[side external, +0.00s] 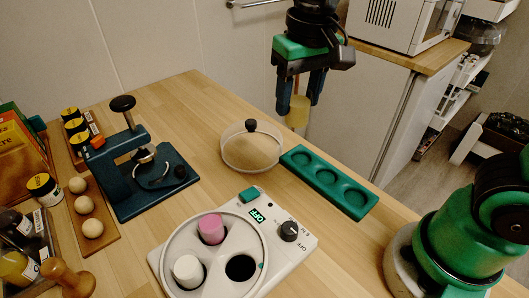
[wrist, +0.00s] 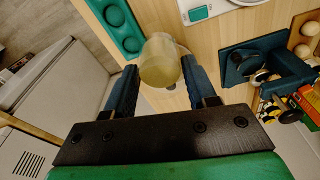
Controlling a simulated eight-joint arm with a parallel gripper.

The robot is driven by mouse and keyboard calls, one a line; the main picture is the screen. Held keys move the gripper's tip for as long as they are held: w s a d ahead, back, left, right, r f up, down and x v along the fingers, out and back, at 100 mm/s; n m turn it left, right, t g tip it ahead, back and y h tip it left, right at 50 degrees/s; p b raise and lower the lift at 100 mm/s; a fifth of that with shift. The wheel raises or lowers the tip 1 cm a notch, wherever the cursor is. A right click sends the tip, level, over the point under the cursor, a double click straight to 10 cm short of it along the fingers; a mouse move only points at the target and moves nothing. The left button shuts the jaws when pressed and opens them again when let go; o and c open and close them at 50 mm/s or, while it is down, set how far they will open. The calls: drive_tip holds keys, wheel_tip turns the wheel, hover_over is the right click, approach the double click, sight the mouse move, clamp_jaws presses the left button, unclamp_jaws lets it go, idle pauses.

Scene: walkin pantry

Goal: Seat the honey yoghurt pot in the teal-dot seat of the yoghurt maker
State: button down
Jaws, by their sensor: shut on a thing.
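My gripper (side external: 301,98) is shut on the honey yoghurt pot (side external: 298,113), a pale yellow cylinder held above the table's far edge. In the wrist view the pot (wrist: 160,62) sits between the two blue fingers. The white yoghurt maker (side external: 303,240) stands at the front of the table, well below and apart from the gripper. It holds a pink pot (side external: 211,228) and a white pot (side external: 188,271). Its third seat (side external: 241,268) is empty and dark, with a small teal mark (side external: 262,266) at its right edge.
A green tray (side external: 327,181) with three empty wells lies between gripper and maker. Beside it is a clear round lid (side external: 251,150) with a black knob. A blue press (side external: 150,175), an egg board (side external: 88,210) and jars stand left. Bare table lies between press and maker.

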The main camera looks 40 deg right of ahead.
drive_tip(key=s+a+f+n, duration=0.2)
drive_tip(key=s+a+f, duration=0.1)
drive_tip(key=a, duration=0.5)
drive_tip(key=s+a+f+n, duration=0.2)
drive_tip(key=s+a+f, duration=0.15)
drive_tip(key=a, duration=0.45)
drive_tip(key=shift+w+f, duration=0.15)
drive_tip(key=shift+f, duration=3.05)
drive_tip(key=shift+f, duration=0.85)
unclamp_jaws()
wheel_tip(320, 180, up, 7)
